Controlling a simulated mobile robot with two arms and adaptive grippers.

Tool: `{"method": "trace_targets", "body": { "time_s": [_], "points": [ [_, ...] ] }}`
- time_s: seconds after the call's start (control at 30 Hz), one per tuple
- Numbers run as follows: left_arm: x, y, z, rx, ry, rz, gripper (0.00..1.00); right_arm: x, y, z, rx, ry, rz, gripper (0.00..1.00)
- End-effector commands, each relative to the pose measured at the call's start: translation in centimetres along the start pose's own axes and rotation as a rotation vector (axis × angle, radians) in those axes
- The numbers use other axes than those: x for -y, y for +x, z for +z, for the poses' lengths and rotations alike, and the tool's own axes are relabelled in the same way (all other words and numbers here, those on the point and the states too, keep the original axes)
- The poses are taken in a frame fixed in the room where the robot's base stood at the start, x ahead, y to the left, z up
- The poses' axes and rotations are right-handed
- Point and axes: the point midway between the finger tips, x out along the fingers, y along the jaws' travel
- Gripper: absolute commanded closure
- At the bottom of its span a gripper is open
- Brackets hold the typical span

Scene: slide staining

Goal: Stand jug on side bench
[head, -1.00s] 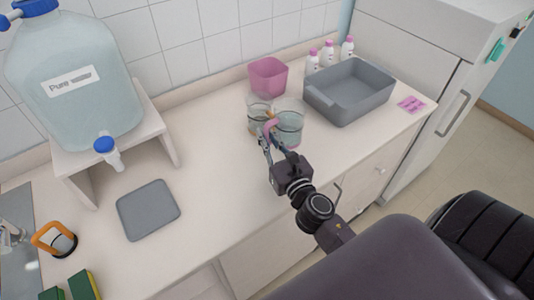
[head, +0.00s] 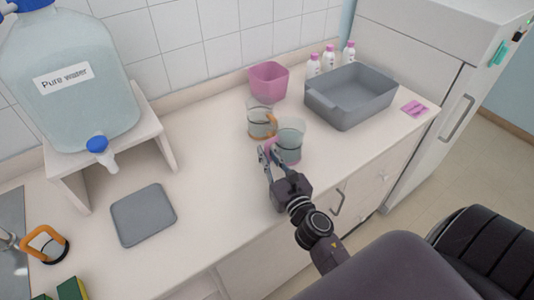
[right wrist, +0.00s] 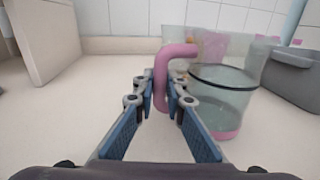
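A clear jug with a pink handle and pink base (head: 291,141) is upright over the front part of the bench; I cannot tell whether its base touches the top. My right gripper (head: 268,153) is at its left side, with the fingers closed about the pink handle. The right wrist view shows the handle (right wrist: 161,82) between the two fingertips and the jug's body (right wrist: 222,92) to the right. A second clear jug with an orange handle (head: 260,123) stands just behind and left. My left gripper is not in view.
The side bench (head: 215,190) is clear left of the jugs, up to a grey mat (head: 143,214). A grey tub (head: 350,98), a pink bin (head: 268,82) and white bottles stand behind. A large water container (head: 70,90) sits on a stand at left.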

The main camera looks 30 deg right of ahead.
Motion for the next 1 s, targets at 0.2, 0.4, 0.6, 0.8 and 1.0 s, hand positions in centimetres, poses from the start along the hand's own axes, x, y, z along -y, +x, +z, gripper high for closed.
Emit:
{"method": "trace_targets", "body": {
  "time_s": [0.2, 0.4, 0.6, 0.8, 1.0],
  "points": [
    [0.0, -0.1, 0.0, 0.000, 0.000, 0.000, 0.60, 0.0, 0.0, 0.1, 0.000, 0.000, 0.000, 0.73],
    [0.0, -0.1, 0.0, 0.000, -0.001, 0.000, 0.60, 0.0, 0.0, 0.1, 0.000, 0.000, -0.001, 0.73],
    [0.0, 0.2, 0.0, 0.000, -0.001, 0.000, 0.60, 0.0, -1.3, 0.0, -0.002, 0.000, -0.001, 0.73],
    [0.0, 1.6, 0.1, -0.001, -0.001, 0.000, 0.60, 0.1, -5.1, -0.1, -0.003, -0.001, -0.002, 0.73],
    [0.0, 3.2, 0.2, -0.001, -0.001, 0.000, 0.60, 0.0, -8.8, -0.1, -0.002, 0.000, -0.001, 0.73]
  ]
}}
